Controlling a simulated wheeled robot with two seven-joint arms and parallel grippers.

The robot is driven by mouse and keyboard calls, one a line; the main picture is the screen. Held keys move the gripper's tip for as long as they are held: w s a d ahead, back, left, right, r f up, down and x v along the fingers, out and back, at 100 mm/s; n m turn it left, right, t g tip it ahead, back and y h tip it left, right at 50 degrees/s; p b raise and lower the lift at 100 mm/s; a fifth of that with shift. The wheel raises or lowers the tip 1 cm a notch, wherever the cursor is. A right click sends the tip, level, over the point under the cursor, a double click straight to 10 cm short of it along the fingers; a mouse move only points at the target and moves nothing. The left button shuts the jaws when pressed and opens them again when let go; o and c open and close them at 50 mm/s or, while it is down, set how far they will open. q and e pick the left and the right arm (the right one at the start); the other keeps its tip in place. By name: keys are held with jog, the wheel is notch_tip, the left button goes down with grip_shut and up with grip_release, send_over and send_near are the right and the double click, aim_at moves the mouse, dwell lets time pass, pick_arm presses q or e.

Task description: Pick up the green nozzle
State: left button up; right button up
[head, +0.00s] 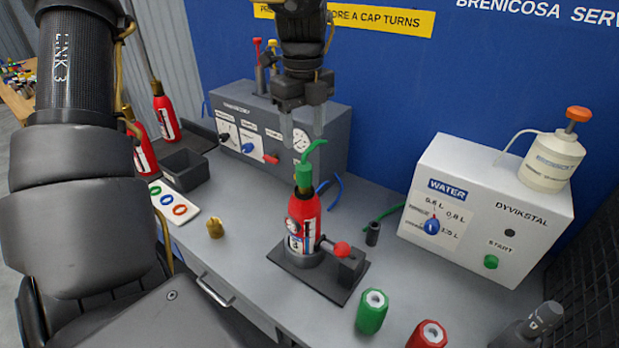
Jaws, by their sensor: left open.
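The green nozzle (305,172) sits on top of a red extinguisher (303,220), with its thin spout curving up to the right. The extinguisher stands upright in a dark holder plate (318,270) that has a red-knobbed clamp (343,256) on its right. My left gripper (303,136) is open, pointing down just above the nozzle, with its fingertips apart on either side in the picture. Nothing shows between the fingers except part of the spout near the right one; I cannot tell whether they touch.
A green cap (372,311) and a red cap (428,335) stand at the front right. A brass fitting (215,228) is left of the holder. The grey gauge box (330,110) stands behind; the white water dispenser (490,210) is at right.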

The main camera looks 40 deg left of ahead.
aim_at(304, 165)
pick_arm(q)
jog(key=shift+f, duration=0.15)
notch_tip(304, 165, down, 5)
jog(key=shift+d+r+p, duration=0.15)
jog(key=shift+p, duration=0.4)
jog(key=shift+f, duration=0.3)
jog(key=shift+s+f+p, duration=0.15)
jog(key=shift+f+p, duration=0.2)
jog(key=shift+p, duration=0.2)
jog(key=f+p, duration=0.1)
jog(key=f, duration=0.2)
jog(key=shift+a+f+p, duration=0.2)
jog(key=shift+f+p, duration=0.1)
jog(key=shift+p, duration=0.05)
jog(key=shift+f, duration=0.45)
jog(key=shift+d, duration=0.1)
